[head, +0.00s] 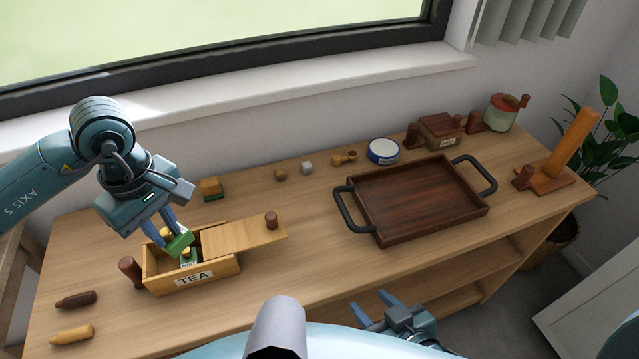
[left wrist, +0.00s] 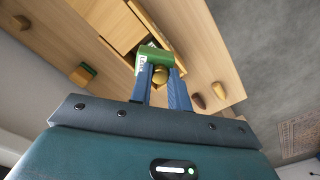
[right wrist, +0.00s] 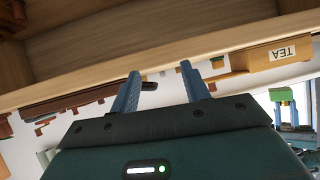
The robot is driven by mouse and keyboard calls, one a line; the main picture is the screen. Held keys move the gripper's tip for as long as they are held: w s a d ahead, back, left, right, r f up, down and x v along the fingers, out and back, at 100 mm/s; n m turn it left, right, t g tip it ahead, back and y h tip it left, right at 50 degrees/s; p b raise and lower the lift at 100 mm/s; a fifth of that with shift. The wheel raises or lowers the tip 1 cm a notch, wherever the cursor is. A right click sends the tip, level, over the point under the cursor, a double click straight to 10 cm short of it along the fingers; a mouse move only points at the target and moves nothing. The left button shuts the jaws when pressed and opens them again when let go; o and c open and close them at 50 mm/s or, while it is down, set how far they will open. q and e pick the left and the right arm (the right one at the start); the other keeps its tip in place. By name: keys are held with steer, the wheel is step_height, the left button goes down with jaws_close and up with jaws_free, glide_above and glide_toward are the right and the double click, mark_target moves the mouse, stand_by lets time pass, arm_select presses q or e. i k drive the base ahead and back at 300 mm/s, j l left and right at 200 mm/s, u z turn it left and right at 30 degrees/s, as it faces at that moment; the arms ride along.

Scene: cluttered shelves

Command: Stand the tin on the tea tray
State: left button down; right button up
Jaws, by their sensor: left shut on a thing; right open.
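A green tin (head: 180,245) with a gold knob is held tilted between the fingers of my left gripper (head: 168,226), just over the open part of the TEA box (head: 194,277). The tin (left wrist: 152,56) and its knob also show in the left wrist view. Another green tin marked MINT (head: 189,262) sits inside the box; whether the held tin touches the box cannot be told. The tea tray (head: 385,238), dark wood with two black handles, lies empty on the right of the bench. My right gripper (head: 375,307) is open and empty in front of the bench.
The box's sliding lid (head: 240,235) is drawn partly off to the right. Behind the tray stand a blue-and-white round tin (head: 383,151), a small brown box (head: 441,131) and a crank canister (head: 501,113). A wooden post stand (head: 565,150) is at right. Bare bench lies between box and tray.

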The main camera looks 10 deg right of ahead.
mark_target(401, 202)
steer(key=z, duration=0.55)
steer(key=l+z, duration=0.3)
steer(key=i+l+z, duration=0.1)
steer(key=z, duration=0.25)
steer(key=i+l, duration=0.1)
steer(key=l, duration=0.2)
steer(key=i+l, duration=0.1)
steer(key=l, duration=0.15)
